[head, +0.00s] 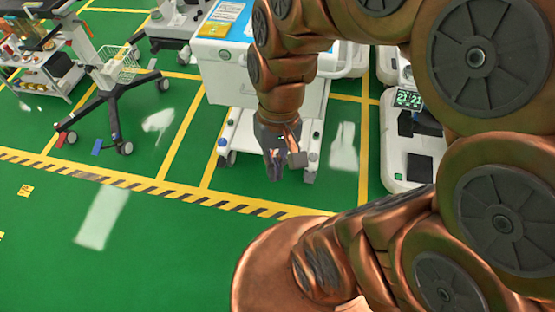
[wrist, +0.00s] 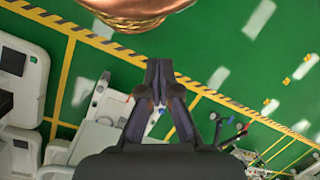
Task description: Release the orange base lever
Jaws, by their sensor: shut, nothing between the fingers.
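My gripper (head: 275,174) hangs at the front of the white cart base (head: 243,138), under the blue-topped cart (head: 224,57). Its dark fingers are together and empty; in the wrist view the closed fingertips (wrist: 160,66) point over the green floor. I cannot clearly make out the orange base lever in either view. Small coloured spots show beside the gripper in the head view, too small to identify. The gripper and arm hide part of the cart's front. Whether the fingers touch the base, I cannot tell.
A wheeled stand (head: 109,76) with a red and a blue pedal is at the left. A white machine with a green display (head: 408,98) stands at the right, partly behind my arm. Green floor (head: 60,230) is open in front of the striped line (head: 140,184).

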